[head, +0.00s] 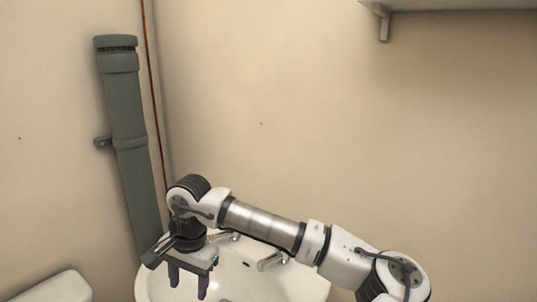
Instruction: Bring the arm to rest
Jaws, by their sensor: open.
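My gripper (187,289) points down over the left part of the white washbasin (273,284) in the head view. Its two dark fingers are apart, with nothing seen between them. My arm (265,224) reaches in from the lower right, bent down at the wrist above the basin. The arm and gripper hide part of the basin's back and left side. I cannot tell how far the fingertips are above the basin.
A grey-green drain pipe (123,110) stands in the corner behind the gripper, beside a thin copper-coloured pipe (153,90). A tap (272,261) sits on the basin's back edge, close under the arm. A shelf (450,4) is at the top right. A white fixture (60,289) is at the lower left.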

